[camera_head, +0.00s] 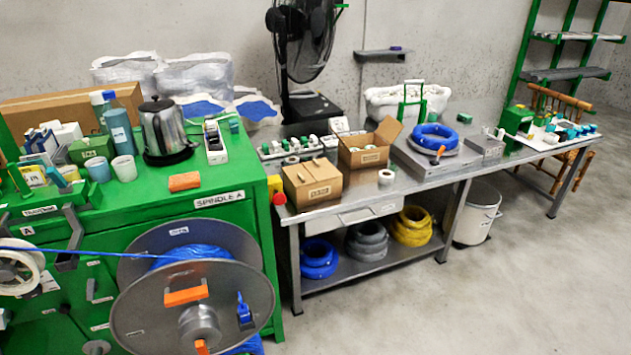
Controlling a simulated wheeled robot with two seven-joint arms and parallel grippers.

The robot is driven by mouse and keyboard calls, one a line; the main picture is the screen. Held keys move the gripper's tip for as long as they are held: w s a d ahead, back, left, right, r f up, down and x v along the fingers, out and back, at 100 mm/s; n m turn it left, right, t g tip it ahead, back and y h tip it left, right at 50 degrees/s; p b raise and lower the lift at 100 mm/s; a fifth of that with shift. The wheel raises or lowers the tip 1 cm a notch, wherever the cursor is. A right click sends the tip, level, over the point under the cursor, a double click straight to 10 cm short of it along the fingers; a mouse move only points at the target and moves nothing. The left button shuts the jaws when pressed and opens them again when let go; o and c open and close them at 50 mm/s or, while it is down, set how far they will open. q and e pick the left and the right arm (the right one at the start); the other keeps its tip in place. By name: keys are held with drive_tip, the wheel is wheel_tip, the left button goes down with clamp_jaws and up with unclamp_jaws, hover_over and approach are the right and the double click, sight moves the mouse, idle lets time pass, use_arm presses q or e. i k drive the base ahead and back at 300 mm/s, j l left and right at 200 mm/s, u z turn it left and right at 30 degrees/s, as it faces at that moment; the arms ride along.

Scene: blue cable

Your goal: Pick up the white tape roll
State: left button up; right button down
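A small white roll (386,177), which looks like a tape roll, lies on the metal table (350,206) near its front edge. It sits to the right of a closed cardboard box (313,182) and in front of an open cardboard box (369,147). Some small white round pieces (291,160) lie behind the closed box; they are too small to tell whether they are tape rolls. Neither of my grippers is in view.
A blue cable coil (434,135) lies on a grey box right of the roll. A green cabinet (230,205) with a large cable spool (150,290) stands at left. A kettle (166,127) stands on it. The floor (420,310) in front of the table is clear.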

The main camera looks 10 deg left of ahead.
sight(386, 177)
drive_tip(key=i+l, duration=1.05)
drive_tip(key=l, duration=0.2)
drive_tip(key=i+l+u, duration=0.1)
drive_tip(key=i+l, duration=0.95)
drive_tip(key=l, duration=0.25)
